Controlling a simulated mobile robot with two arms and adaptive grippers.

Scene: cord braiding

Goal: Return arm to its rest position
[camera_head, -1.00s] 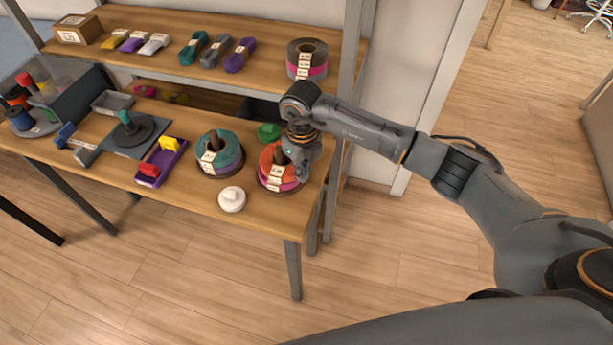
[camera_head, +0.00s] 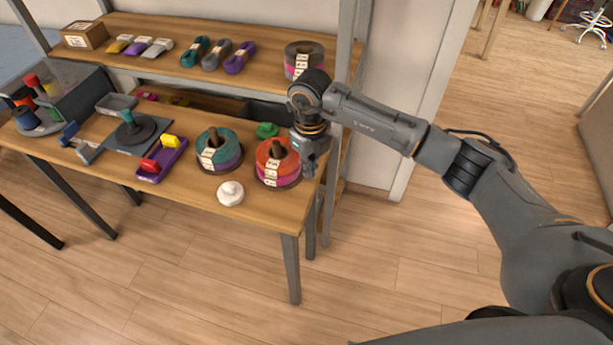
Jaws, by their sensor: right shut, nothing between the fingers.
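My right arm reaches in from the right, and its gripper (camera_head: 308,170) points down at the right end of the wooden table (camera_head: 245,208). The gripper is shut and empty. It is just right of the spool stack with orange and pink cord (camera_head: 277,175) and overlaps its edge in the picture; I cannot tell whether they touch. A second stack with teal and purple cord (camera_head: 219,150) stands to the left. My left gripper does not show.
A white knob-topped piece (camera_head: 230,193) lies near the front edge, and a green one (camera_head: 267,130) sits behind. A purple tray (camera_head: 162,160) and a braiding disc (camera_head: 137,130) are further left. The shelf above holds cord bundles (camera_head: 240,58) and another spool stack (camera_head: 303,60). Open floor lies in front.

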